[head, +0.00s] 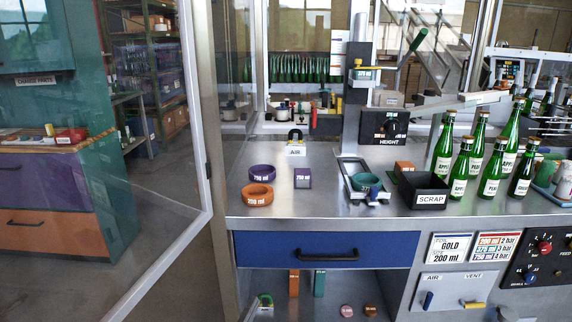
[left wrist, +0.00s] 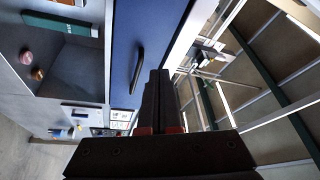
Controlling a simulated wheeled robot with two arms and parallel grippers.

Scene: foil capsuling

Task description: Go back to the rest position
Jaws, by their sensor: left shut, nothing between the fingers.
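My left gripper (left wrist: 158,74) shows in the left wrist view, its dark fingers together and nothing between them. It is in free space in front of the workbench. The blue drawer (left wrist: 122,45) with its black handle shows beside the fingers in that picture, which is turned on its side. I cannot make out either gripper in the head view. The blue drawer also shows in the head view (head: 290,250), closed under the steel bench top (head: 320,215). My right gripper is in neither view.
An open glass door (head: 208,130) stands left of the bench. On the bench are an orange ring (head: 257,196), a purple ring (head: 262,173), a black scrap bin (head: 421,190) and several green bottles (head: 461,170). An open shelf (head: 335,290) is below the drawer.

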